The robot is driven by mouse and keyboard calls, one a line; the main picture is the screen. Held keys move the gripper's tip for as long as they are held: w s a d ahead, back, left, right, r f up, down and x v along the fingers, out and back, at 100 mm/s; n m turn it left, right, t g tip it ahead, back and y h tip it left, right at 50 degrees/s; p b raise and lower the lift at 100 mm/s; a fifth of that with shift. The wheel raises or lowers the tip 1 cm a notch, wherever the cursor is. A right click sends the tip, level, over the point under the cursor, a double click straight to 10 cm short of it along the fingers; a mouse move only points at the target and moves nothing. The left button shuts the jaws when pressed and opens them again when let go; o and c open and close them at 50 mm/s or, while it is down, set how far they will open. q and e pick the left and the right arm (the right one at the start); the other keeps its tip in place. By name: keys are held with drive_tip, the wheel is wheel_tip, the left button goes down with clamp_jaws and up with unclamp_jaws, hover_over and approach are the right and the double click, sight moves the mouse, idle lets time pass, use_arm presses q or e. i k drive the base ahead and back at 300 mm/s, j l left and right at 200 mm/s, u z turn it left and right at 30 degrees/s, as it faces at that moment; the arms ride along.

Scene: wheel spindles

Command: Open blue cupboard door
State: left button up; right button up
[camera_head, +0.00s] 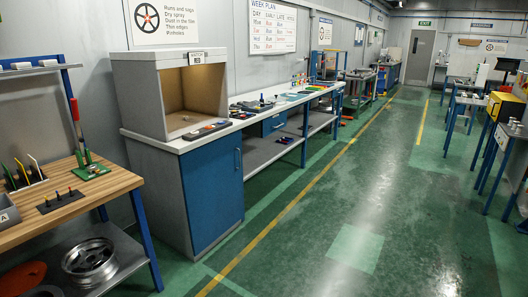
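The blue cupboard door (214,190) is the front of a grey cabinet under the white worktop, left of centre in the head view. It looks shut. A blue vertical handle (238,159) sits near the top of its right edge. Neither of my grippers is in view, so I cannot see their state or where they are relative to the door.
An open-fronted grey booth (160,95) stands on the worktop above the cupboard. A wooden workbench (95,184) with a blue leg is at the near left, with a wheel rim (90,262) on its lower shelf. The green floor (330,200) before the door is clear.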

sight(211, 176)
drive_tip(key=i+l+u, duration=0.1)
drive_tip(key=i, duration=2.3)
